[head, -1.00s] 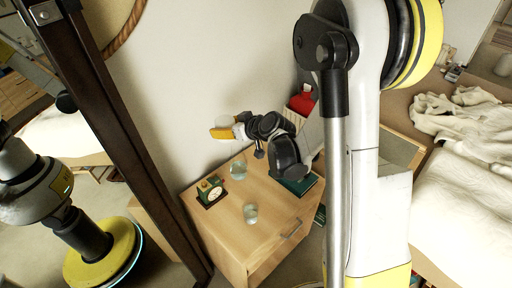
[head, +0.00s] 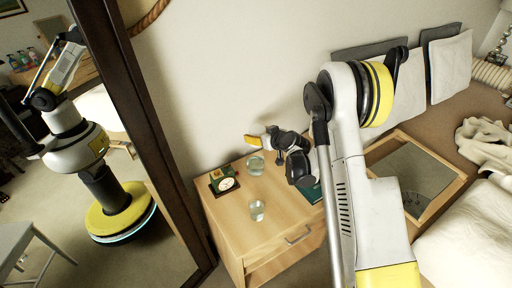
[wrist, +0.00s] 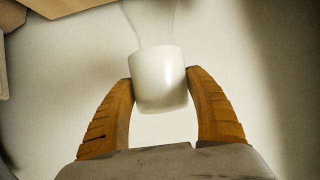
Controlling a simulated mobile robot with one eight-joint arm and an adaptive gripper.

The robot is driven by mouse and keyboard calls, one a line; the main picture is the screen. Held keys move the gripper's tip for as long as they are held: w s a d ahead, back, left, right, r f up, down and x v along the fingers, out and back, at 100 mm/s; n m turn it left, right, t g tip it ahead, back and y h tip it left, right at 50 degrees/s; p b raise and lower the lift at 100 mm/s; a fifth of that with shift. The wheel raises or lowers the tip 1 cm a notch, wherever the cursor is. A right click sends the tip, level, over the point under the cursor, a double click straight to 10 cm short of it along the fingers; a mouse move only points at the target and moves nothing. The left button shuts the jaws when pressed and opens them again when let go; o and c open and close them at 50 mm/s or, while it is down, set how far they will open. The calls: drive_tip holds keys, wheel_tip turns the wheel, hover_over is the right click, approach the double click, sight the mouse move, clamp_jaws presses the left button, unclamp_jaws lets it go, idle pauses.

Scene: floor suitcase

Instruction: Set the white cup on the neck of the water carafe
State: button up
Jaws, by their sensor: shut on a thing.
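The white cup (wrist: 159,88) is pinched between the two orange fingers of my gripper (wrist: 160,78) in the wrist view. Clear glass of the water carafe (wrist: 150,20) meets the cup's upper edge in that picture; I cannot tell whether the cup touches the neck or is around it. In the head view my gripper (head: 256,140) is just above the carafe (head: 256,165), which stands upright on the nightstand. The cup is not clearly visible there, and the carafe's neck is mostly hidden by the gripper.
A dark green item (head: 308,192) lies at the right. A dark-framed mirror (head: 130,110) stands left; the bed is on the right.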

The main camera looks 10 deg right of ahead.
drive_tip(key=shift+w+a+f, duration=0.35)
drive_tip(key=shift+w+f, duration=0.1)
drive_tip(key=shift+f, duration=0.2)
wheel_tip(320, 180, down, 4)
drive_tip(key=shift+r+b, duration=0.15)
drive_tip(key=shift+b, duration=1.05)
drive_tip(key=shift+s+r, duration=0.1)
drive_tip(key=o, duration=1.4)
